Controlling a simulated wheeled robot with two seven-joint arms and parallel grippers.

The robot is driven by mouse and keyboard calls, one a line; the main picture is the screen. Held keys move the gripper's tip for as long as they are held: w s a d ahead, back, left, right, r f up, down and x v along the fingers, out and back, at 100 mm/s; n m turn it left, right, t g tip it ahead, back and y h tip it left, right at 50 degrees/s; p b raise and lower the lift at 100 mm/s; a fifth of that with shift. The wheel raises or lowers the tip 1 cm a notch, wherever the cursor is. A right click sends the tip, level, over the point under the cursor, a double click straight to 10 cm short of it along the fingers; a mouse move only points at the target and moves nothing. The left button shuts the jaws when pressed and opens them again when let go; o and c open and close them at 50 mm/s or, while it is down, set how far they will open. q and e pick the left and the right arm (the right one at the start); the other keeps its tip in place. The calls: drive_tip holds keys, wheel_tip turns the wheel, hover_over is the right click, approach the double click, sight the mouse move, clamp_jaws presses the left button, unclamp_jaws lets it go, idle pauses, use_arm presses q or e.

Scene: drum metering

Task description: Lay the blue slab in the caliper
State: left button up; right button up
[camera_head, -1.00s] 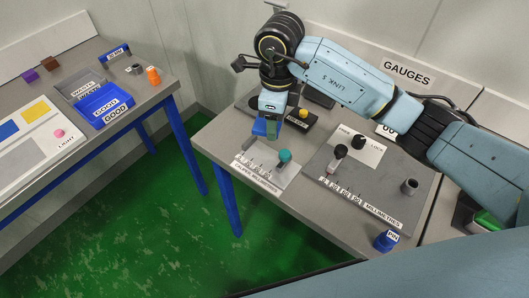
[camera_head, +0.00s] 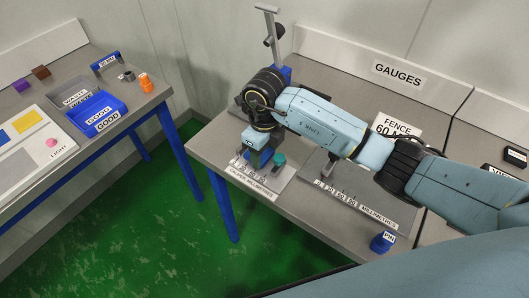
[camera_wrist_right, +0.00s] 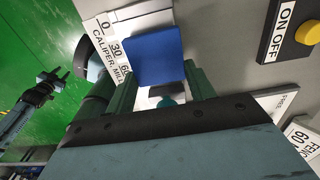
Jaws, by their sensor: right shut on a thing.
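The blue slab (camera_wrist_right: 152,52) shows flat and square in the right wrist view, held at the fingertips of my right gripper (camera_wrist_right: 158,70). The slab overlaps the caliper's scale (camera_wrist_right: 118,45) in the wrist view. I cannot tell whether it touches the plate. The wrist hides part of the caliper. What looks like my left gripper (camera_wrist_right: 52,78) shows small at the wrist view's left; its fingers are unclear.
A grey gauge with a millimetre scale (camera_head: 358,206) stands right of the caliper. A blue pin holder (camera_head: 382,242) is at the table's front edge. Blue and grey bins (camera_head: 97,113) are on the left table.

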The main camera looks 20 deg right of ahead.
sight(264, 155)
drive_tip(key=shift+f, duration=0.45)
drive_tip(key=shift+f, duration=0.2)
drive_tip(key=o, duration=1.1)
drive_tip(key=shift+r, duration=0.1)
wheel_tip(264, 155, up, 12)
drive_tip(key=shift+r, duration=0.1)
